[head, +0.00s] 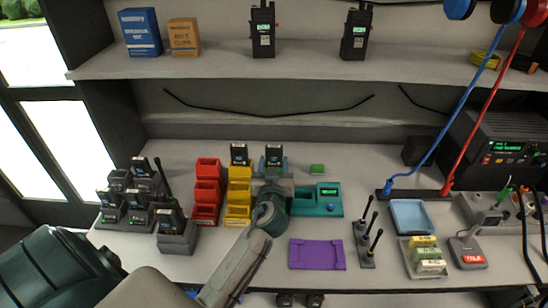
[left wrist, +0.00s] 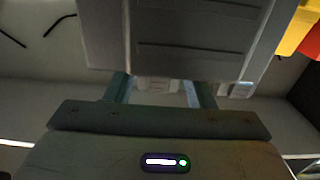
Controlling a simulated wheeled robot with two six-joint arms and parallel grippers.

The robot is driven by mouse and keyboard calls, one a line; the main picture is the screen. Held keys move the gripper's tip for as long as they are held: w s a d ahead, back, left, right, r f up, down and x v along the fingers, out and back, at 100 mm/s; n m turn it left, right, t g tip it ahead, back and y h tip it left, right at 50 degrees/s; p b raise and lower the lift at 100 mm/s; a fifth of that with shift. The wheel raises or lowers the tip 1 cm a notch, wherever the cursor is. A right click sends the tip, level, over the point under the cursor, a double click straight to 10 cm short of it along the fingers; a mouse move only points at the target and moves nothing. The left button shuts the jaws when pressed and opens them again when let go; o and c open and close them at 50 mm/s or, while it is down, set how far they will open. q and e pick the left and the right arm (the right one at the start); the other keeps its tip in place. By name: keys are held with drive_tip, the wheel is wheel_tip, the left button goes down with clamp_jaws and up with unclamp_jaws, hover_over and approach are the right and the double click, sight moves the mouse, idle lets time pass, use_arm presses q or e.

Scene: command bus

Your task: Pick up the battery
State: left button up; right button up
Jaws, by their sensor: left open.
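A black battery (head: 273,156) stands upright at the back middle of the counter, just beyond my left gripper (head: 275,178). The gripper hides its lower part in the head view. In the left wrist view a large dark grey block, which looks like the battery (left wrist: 190,38), fills the top middle. My left gripper (left wrist: 162,90) is open there, its two fingers pointing at the block's near edge. Whether they touch it, I cannot tell. A similar black unit (head: 239,155) stands to the left at the yellow bins. My right gripper is not in view.
Yellow bins (head: 239,192) and red bins (head: 207,190) stand left of my gripper. A teal device (head: 318,200) stands close on its right. Radios in chargers (head: 140,205) are further left. A purple mat (head: 317,254) lies in front. The shelf (head: 210,65) overhangs behind.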

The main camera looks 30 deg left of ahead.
use_arm(q)
clamp_jaws()
